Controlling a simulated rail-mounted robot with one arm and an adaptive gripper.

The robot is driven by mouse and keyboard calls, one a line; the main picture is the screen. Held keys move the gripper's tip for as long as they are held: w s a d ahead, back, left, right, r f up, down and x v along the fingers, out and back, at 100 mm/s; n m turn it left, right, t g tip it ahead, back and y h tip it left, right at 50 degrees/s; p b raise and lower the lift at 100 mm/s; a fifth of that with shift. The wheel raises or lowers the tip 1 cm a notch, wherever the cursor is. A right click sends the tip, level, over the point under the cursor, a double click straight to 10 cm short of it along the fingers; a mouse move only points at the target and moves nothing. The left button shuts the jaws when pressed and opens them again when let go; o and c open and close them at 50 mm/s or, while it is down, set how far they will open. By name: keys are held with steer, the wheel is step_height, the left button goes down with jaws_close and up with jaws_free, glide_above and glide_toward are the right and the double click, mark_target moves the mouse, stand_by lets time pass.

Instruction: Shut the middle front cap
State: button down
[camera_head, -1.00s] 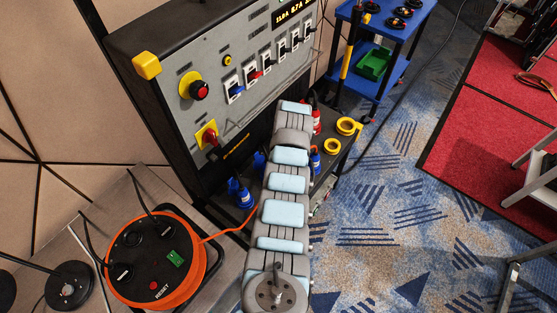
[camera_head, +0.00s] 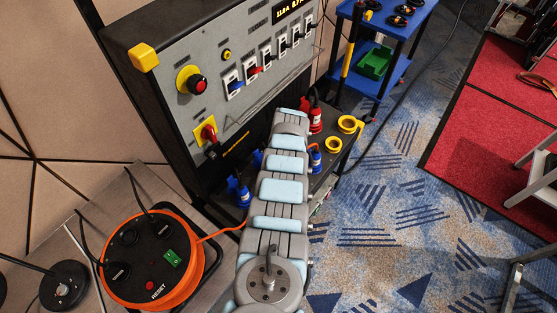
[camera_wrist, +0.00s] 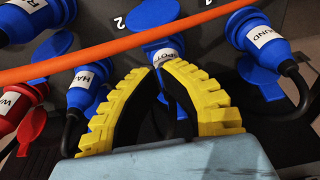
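In the wrist view, my gripper (camera_wrist: 154,70) reaches up with yellow ribbed fingers, its tips close together with a narrow gap. The blue plug labelled SPOT (camera_wrist: 166,54) is right at the tips, partly hidden by them; I cannot tell whether they grasp it. Above it, beyond the orange cable (camera_wrist: 100,62), is a round blue cap (camera_wrist: 152,13) near the number 2. Another blue cap (camera_wrist: 52,46) lies open at left, and a third (camera_wrist: 262,80) at right, behind a labelled plug (camera_wrist: 258,36). In the head view my gripper is hidden behind my arm.
A blue plug (camera_wrist: 88,88) and a red one (camera_wrist: 22,100) stand to the left of my fingers. The grey control panel (camera_head: 220,80) rises behind in the head view. An orange cable reel (camera_head: 155,258) stands at left; carpet (camera_head: 400,220) is open at right.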

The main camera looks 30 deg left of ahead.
steer(key=shift+a+f+b, duration=0.2)
steer(key=shift+f+b, duration=1.1)
steer(key=shift+f, duration=0.05)
steer(key=shift+r, duration=0.1)
steer(key=shift+s+d, duration=0.1)
steer(key=shift+d, duration=0.05)
steer(key=shift+d+r+y+p, duration=0.1)
steer(key=shift+y+p, duration=0.2)
